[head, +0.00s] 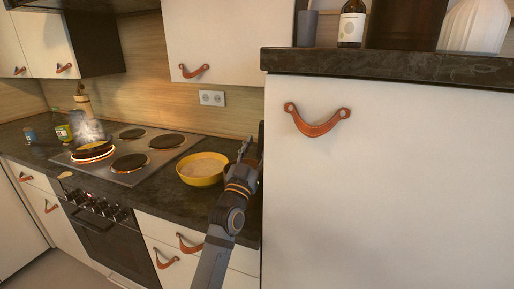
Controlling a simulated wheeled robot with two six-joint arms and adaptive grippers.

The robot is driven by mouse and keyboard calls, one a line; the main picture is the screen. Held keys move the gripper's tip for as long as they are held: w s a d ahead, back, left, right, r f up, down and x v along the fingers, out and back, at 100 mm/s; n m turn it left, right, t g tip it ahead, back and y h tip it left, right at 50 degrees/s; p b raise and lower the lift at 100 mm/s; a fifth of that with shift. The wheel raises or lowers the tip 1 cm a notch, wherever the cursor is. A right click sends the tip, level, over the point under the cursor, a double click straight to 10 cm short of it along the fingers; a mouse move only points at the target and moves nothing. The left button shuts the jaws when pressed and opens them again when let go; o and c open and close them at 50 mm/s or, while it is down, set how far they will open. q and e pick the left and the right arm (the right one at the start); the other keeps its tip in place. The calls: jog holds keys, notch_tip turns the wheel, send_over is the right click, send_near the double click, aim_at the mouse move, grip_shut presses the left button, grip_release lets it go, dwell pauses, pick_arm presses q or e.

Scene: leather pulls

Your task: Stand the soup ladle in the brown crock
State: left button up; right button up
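My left gripper (245,150) is on the dark counter side, just right of a yellow bowl (203,168) with pale contents. Its fingers are small and seen at an angle, so I cannot tell whether they are open or shut, and no held object is clear. I cannot make out a soup ladle; a small tan thing (66,175) at the counter's front edge is too small to identify. A dark brown cylindrical vessel (405,24) stands on the high ledge at top right, cut off by the frame; I cannot tell whether it is the crock. My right gripper is out of view.

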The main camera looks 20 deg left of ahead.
pick_arm(q)
jog(key=shift+f, duration=0.1)
jog(key=shift+s+f, duration=0.2)
jog(key=shift+s, duration=0.05)
jog(key=v, duration=1.1)
jog(key=shift+s, duration=0.25)
jog(key=shift+r, duration=0.2)
notch_tip(320, 180, up, 3)
jog(key=p, duration=0.2)
jog(key=shift+p, duration=0.4)
jog(key=shift+f, duration=0.1)
